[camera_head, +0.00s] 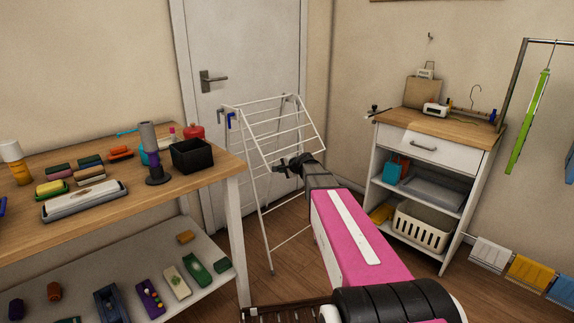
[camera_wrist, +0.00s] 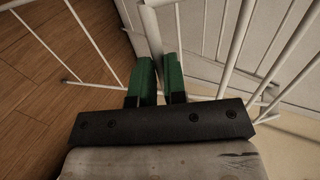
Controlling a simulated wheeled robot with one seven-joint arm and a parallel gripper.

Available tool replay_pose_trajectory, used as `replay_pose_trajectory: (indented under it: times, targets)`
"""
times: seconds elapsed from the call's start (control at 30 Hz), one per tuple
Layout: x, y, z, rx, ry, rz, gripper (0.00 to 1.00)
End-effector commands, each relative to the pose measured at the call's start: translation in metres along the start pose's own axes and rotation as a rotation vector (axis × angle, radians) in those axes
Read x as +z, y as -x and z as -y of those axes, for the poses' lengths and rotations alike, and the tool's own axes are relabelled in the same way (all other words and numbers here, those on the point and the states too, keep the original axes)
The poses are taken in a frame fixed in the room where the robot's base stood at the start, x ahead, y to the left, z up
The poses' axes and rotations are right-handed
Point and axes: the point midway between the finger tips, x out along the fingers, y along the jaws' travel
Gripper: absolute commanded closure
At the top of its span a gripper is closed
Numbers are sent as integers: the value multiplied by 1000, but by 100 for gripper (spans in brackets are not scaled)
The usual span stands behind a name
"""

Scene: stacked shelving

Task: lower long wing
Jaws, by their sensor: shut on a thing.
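A white wire drying rack (camera_head: 263,205) stands on the floor in front of the door. Its long wing (camera_head: 283,128), a panel of parallel white bars, slopes from the upper left down to the right. My gripper (camera_head: 288,165) is at the wing's lower edge in the head view. In the wrist view the green fingers of my gripper (camera_wrist: 160,82) are closed around a white tube of the long wing (camera_wrist: 150,32). The exact contact between the pads is partly hidden.
A wooden worktable (camera_head: 215,170) with several items, including a black bin (camera_head: 192,155), stands close on the left. A white cabinet (camera_head: 440,150) with a wooden top is on the right. Some bare floor (camera_head: 290,262) shows around the rack.

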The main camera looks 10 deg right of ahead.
Motion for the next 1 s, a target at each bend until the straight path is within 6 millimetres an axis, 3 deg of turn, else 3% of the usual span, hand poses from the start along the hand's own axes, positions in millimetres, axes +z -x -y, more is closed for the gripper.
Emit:
replay_pose_trajectory:
  times: [0.47, 0.8, 1.0]
  targets:
    - [0, -62, -12, -56, 2, 5, 100]
    - [0, -125, -13, -53, 3, 6, 100]
    - [1, -145, -12, -51, 1, 6, 100]
